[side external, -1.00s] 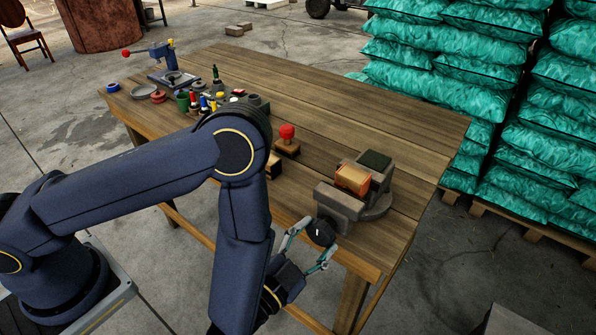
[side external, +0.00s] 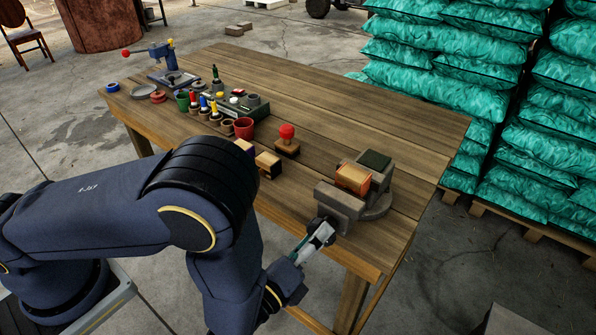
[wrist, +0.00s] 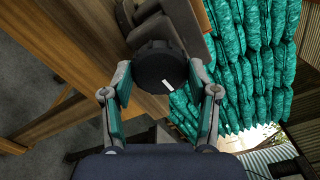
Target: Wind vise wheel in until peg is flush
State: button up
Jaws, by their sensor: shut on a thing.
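The grey vise (side external: 338,203) stands at the near right corner of the wooden table. An orange-brown wooden block (side external: 353,179) sits between its jaws; I cannot make out a separate peg. The black round vise wheel (wrist: 158,72) faces the wrist camera, with a white mark at its lower right. In the side view the wheel (side external: 320,224) is mostly hidden behind my fingers. My gripper (side external: 318,236) is at the vise's front, beyond the table's edge. In the wrist view its two teal-padded fingers (wrist: 160,82) are shut on the wheel's left and right rim.
A red-knobbed wooden stamp (side external: 287,140) and wooden blocks (side external: 268,164) stand left of the vise. Cups and bottles and a blue press (side external: 168,65) are farther left. Green sacks (side external: 440,90) are stacked behind. The table's right rear top is clear.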

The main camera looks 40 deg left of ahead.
jog(key=m, duration=0.6)
jog(key=shift+s, duration=0.15)
jog(key=m, duration=0.6)
jog(key=shift+f+m, duration=0.1)
jog(key=shift+m, duration=0.2)
jog(key=shift+s, duration=0.1)
jog(key=o, duration=1.3)
